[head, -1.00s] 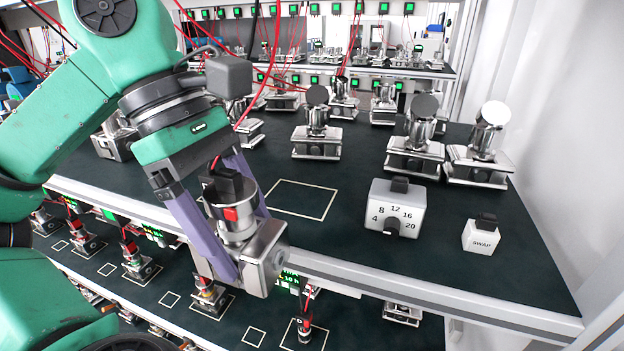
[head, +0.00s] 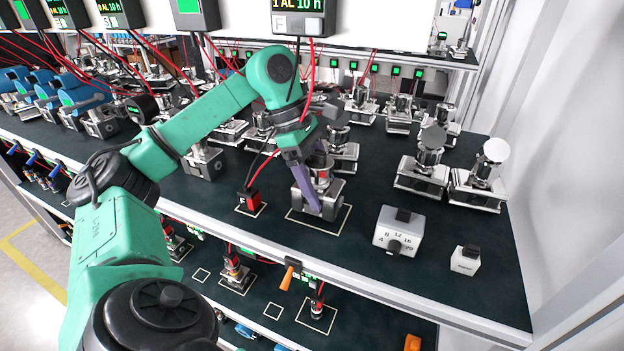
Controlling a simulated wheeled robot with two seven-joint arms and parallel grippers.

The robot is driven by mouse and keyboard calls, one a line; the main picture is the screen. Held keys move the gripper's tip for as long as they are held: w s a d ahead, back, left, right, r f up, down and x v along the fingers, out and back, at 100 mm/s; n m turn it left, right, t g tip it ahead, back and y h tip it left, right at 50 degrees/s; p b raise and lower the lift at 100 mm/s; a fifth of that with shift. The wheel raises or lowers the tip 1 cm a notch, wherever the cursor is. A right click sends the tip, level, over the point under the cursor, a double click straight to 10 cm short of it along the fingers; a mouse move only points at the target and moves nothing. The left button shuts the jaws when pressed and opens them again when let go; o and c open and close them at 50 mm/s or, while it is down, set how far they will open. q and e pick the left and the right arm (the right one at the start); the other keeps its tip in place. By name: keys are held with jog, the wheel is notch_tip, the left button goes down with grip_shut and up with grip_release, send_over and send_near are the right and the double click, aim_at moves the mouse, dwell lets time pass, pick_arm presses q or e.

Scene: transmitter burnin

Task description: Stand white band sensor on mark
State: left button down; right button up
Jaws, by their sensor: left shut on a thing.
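My left gripper (head: 312,188) is shut on a silver transmitter (head: 327,195) with a cylindrical neck and a blocky metal base. A red patch shows on its neck; I see no white band on it. The transmitter is upright inside a large white outlined mark (head: 337,232) on the dark shelf top. I cannot tell whether its base touches the surface. A purple finger covers part of it. My right gripper is not in view.
A red plug (head: 249,201) stands in a small outlined square left of the mark. A white dial box (head: 396,231) and a small white swap block (head: 466,260) are at the right. Several silver transmitters stand behind. A display box (head: 299,24) hangs above.

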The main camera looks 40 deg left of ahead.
pick_arm(q)
jog(key=shift+w+a+f, duration=0.1)
jog(key=shift+w+f, duration=0.25)
jog(key=shift+f, duration=0.4)
jog(key=shift+s, duration=0.15)
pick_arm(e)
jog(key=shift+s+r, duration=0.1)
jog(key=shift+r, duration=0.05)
pick_arm(q)
jog(key=shift+b, duration=0.3)
jog(key=shift+f, duration=0.15)
grip_release()
